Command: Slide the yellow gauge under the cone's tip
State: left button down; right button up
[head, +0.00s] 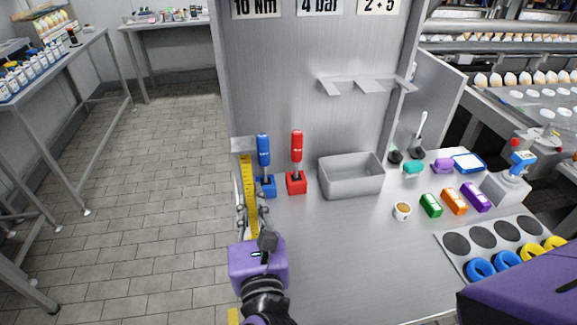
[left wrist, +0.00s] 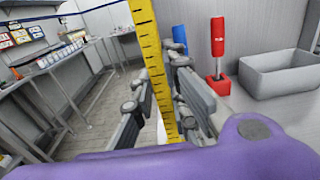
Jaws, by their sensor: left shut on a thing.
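The yellow gauge (head: 248,180) is a long flat strip with black marks along its edge. It stands at the left edge of the bench and also shows in the left wrist view (left wrist: 149,45), running up between the fingers. My left gripper (head: 251,214) is shut on the gauge, with fingers on both sides of it in the left wrist view (left wrist: 168,100). The gauge's upper end is beside a grey bracket (head: 243,145) on the back panel's edge. I cannot make out the cone or its tip in either view. My right gripper is not in view.
A blue-handled tool (head: 264,150) and a red-handled tool (head: 296,148) stand in blocks close right of the gauge. A grey bin (head: 351,188) is beyond them. The bench's front middle is clear.

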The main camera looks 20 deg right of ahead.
aim_at(252, 206)
pick_arm(q)
jog(key=shift+s+a+r, duration=0.1)
jog(key=shift+s+a, duration=0.1)
jog(key=shift+s, duration=0.7)
jog(key=shift+s+a+r, duration=0.1)
jog(key=shift+s+a, duration=0.05)
jog(key=shift+s, duration=0.75)
jog(key=shift+f, duration=0.1)
